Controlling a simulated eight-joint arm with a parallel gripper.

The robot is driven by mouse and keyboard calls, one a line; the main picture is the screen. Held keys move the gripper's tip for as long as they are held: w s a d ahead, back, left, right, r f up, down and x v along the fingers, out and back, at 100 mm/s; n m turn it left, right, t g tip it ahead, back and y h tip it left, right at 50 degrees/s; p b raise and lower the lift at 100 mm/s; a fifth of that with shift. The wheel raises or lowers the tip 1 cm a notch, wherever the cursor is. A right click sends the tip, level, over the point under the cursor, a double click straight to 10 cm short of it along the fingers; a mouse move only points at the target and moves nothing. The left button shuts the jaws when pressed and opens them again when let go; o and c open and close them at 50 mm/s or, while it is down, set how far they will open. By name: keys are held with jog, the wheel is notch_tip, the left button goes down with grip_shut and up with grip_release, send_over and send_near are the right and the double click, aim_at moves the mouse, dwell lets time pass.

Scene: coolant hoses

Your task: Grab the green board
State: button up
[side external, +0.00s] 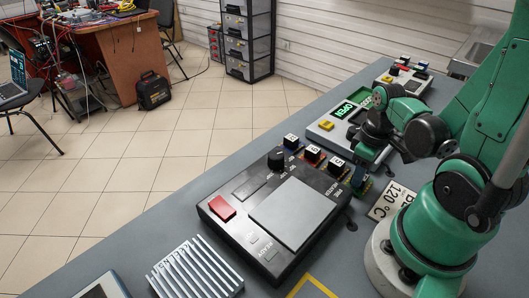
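A small green and yellowish piece with a blue part (360,181) sits beside the right rear corner of the black preheater; it may be the green board, but it is too small to be sure. My arm reaches in from the right over the bench. Its dark end, with my gripper (371,146), is above and close behind that piece, in front of the machine with the green "OPEN" display (344,109). The fingertips are not clearly visible, so I cannot tell whether they touch anything.
The preheater (292,215) has a grey plate, a red button (222,207) and a knob. A ribbed metal heat sink (195,271) lies in front. A "120 °C" sign (392,201) lies near my base. Another machine (404,78) stands behind. The bench's left edge drops to the floor.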

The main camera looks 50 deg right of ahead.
grip_shut()
jog(key=shift+r, duration=0.15)
